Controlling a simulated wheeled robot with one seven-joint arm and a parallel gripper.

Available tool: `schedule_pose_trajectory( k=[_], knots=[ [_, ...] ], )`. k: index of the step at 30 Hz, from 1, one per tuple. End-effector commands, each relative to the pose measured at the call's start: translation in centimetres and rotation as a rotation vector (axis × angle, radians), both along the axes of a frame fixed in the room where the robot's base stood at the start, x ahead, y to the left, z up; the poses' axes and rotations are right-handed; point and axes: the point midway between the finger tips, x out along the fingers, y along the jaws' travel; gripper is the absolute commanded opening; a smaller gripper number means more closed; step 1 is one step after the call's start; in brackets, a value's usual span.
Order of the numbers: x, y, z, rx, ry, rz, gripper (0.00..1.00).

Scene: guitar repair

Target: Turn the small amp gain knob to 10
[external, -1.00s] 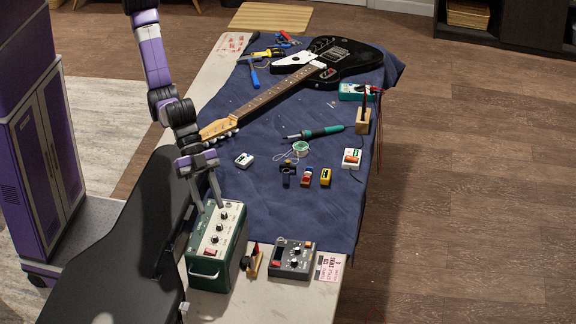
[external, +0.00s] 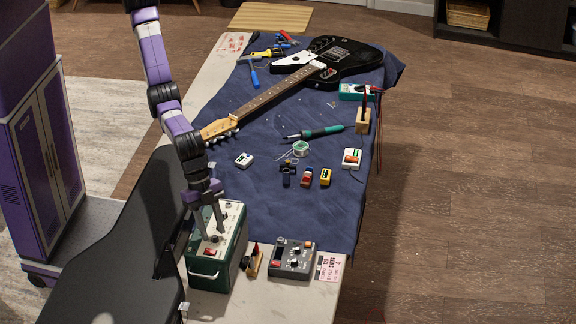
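The small amp (external: 238,252) is a green box with a pale top panel and a white front handle. It stands at the near left end of the table. A small knob (external: 214,239) shows on the panel behind a red switch (external: 210,252). My gripper (external: 212,234) points down over the panel, its two fingers apart. The fingertips are close to this knob; I cannot tell whether they touch it or the panel. The gripper hides other knobs farther back. The knob labels and pointer settings are too small to read.
A grey pedal (external: 291,258) and a small wooden stand (external: 254,262) are right of the amp. A black guitar (external: 345,62), soldering iron (external: 318,132) and small boxes lie on the blue cloth (external: 260,205). A dark case (external: 110,250) is at the left.

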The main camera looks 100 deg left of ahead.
Motion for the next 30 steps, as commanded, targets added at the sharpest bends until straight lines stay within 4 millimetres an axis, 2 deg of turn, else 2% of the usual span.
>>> schedule_pose_trajectory(
  k=[12,18,30],
  knots=[
    [0.23,-0.23,-0.7,-0.001,-0.001,0.0,0.37],
    [0.23,-0.21,-0.69,-0.001,-0.001,0.0,0.0],
    [0.35,-0.11,-0.65,0.0,-0.001,-0.034,0.0]
  ],
)
